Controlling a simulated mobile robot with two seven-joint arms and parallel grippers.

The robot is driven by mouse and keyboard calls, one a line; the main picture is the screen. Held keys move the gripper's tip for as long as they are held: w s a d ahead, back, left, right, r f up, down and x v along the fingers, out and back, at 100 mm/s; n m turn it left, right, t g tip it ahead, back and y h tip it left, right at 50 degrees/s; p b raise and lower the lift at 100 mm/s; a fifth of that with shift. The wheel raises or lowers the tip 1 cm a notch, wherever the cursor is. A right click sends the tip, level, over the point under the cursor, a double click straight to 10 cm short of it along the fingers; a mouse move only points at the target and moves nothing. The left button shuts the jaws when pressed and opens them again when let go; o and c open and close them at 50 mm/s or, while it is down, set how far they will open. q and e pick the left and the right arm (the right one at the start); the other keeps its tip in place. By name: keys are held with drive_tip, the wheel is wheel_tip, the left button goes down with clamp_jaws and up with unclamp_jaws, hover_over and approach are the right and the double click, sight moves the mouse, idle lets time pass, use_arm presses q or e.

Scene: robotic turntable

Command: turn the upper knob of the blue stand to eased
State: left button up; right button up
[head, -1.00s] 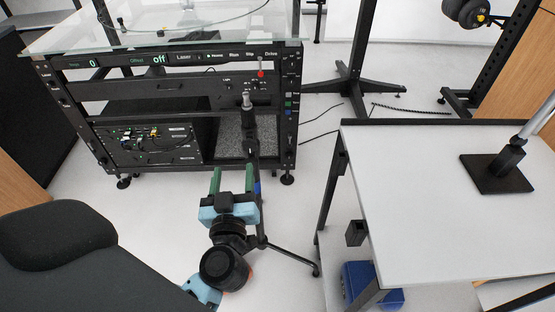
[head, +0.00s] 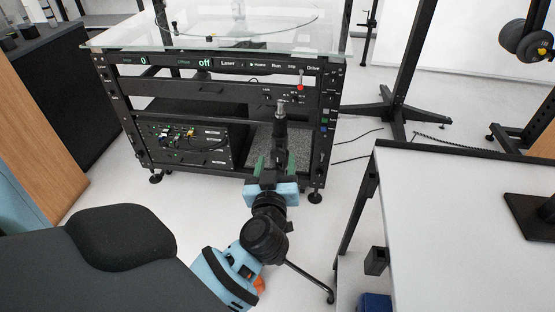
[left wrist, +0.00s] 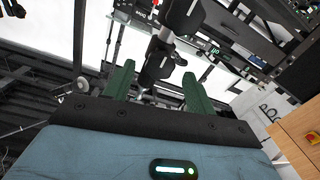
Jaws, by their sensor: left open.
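The stand (head: 280,112) is a dark upright post with a pale metal top, in front of the black rack in the head view. In the left wrist view, dark stand parts (left wrist: 155,62) show between and beyond the open fingers (left wrist: 158,70); contact cannot be told. The knob and its markings are too small or hidden to read. No blue part of the stand shows now. My right gripper is out of view.
The black rack (head: 225,88) with a glass top (head: 130,37) stands close behind the post. A white table (head: 450,215) is to the right. A blue box (head: 375,302) sits low beneath it. Pale floor is clear left of my gripper.

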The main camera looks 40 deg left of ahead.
use_arm(q)
drive_tip(key=shift+x, duration=0.85)
drive_tip(key=shift+w+a, duration=0.1)
drive_tip(key=shift+w, duration=0.05)
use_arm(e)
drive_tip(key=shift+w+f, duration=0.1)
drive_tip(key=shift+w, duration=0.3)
use_arm(q)
drive_tip(key=c, duration=1)
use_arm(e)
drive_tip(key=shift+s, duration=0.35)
